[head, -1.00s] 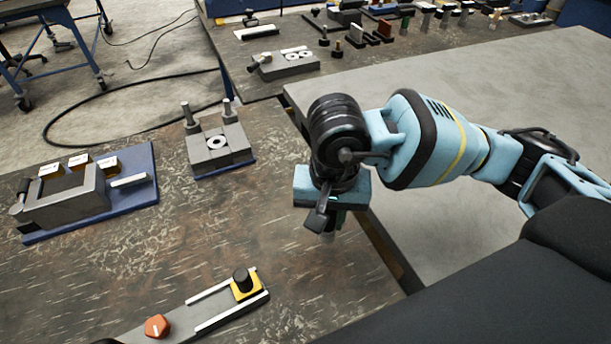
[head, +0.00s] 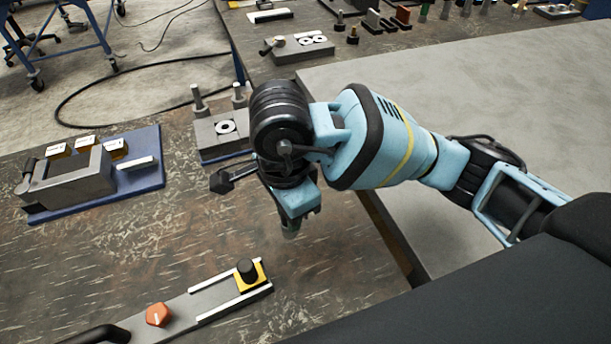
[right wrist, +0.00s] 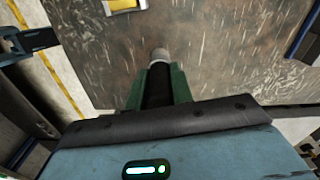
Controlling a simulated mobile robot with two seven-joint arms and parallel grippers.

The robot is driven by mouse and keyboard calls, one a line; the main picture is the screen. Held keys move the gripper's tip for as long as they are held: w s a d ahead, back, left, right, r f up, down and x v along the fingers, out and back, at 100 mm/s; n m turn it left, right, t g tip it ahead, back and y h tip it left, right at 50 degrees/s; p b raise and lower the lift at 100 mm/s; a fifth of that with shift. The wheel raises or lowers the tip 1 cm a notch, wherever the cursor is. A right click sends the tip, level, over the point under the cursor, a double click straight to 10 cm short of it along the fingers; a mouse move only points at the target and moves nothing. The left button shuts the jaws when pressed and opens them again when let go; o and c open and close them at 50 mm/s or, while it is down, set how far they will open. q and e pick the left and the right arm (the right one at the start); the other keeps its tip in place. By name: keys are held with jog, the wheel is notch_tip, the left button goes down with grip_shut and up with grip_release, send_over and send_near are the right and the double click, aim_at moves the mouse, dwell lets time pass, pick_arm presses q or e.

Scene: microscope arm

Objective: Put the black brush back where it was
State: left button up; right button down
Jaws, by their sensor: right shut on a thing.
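My right gripper (head: 292,217) hangs over the bare brown worktop, fingers down. In the right wrist view its green fingers (right wrist: 158,92) are shut on the black brush (right wrist: 158,86). The brush's dark body lies between the fingers and its pale grey end (right wrist: 160,56) points away from the palm, towards the worktop. In the head view only that grey end (head: 290,232) shows below the gripper; the rest is hidden. I cannot tell whether the end touches the surface. My left gripper is not in view.
On the worktop (head: 190,240) stand a grey fixture on a blue plate (head: 140,187), a grey block with posts (head: 222,140), and a slide rail (head: 205,307) with an orange knob (head: 157,314) and yellow block (head: 252,275). Several tools stand on the far bench (head: 375,42).

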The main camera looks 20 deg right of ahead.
jog(key=shift+w+d+f+p, duration=0.1)
jog(key=shift+w+d+f, duration=1)
jog(key=shift+w, duration=1.2)
jog(key=shift+w+d+f+p, duration=0.15)
jog(key=shift+w+d+f, duration=0.5)
jog(key=shift+w+d, duration=1.25)
jog(key=shift+w+d+f+p, duration=0.1)
jog(key=shift+w+d+f, duration=0.8)
jog(key=shift+w, duration=1.8)
jog(key=c, duration=1.6)
grip_release()
jog(key=shift+c, duration=0.2)
jog(key=o, duration=0.4)
jog(key=shift+o, duration=0.2)
notch_tip(320, 180, up, 12)
jog(key=shift+r, duration=0.2)
